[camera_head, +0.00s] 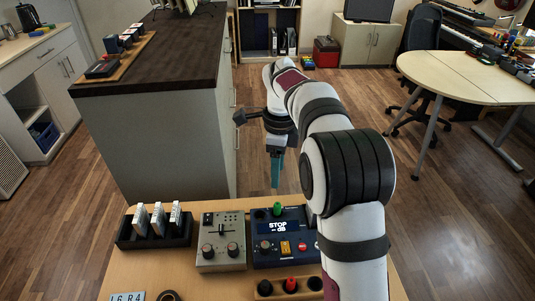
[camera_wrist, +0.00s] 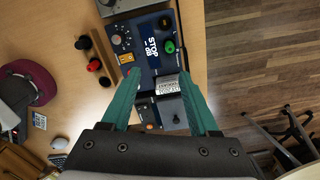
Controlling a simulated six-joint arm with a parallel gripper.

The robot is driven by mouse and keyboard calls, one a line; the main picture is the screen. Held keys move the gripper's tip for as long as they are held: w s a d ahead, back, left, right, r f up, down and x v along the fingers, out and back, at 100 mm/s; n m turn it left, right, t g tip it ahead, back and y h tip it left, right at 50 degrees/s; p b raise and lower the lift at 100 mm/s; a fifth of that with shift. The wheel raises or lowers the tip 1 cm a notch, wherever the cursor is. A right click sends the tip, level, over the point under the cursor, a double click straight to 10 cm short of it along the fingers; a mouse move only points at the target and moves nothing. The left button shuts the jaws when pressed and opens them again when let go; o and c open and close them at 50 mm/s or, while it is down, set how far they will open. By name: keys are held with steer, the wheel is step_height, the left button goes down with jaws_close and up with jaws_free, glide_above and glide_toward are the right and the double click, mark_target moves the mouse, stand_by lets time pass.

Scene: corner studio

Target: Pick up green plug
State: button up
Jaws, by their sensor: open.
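The green plug (camera_head: 277,209) stands upright at the back of a dark blue device (camera_head: 262,227) marked "STOP". In the wrist view the green plug (camera_wrist: 168,46) shows beyond my fingertips, near the device's right edge. My gripper (camera_head: 275,178) hangs above and behind the device in the head view, apart from the plug. In the wrist view its teal fingers (camera_wrist: 159,82) are spread wide with nothing held between them.
A wooden holder (camera_head: 276,297) with black and red plugs sits at the table's front. A grey control box (camera_head: 221,236) and a black rack (camera_head: 151,240) with several upright cards stand to the left. A tall dark-topped cabinet (camera_head: 165,60) rises behind.

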mark_target(277, 204)
steer(key=shift+m, duration=0.4)
steer(key=f, duration=0.5)
steer(key=w+f, duration=0.1)
steer(key=f, duration=0.5)
steer(key=w+f, duration=0.1)
steer(key=f, duration=0.4)
steer(key=shift+d+f, duration=0.3)
steer(key=shift+f, duration=0.05)
jaws_close()
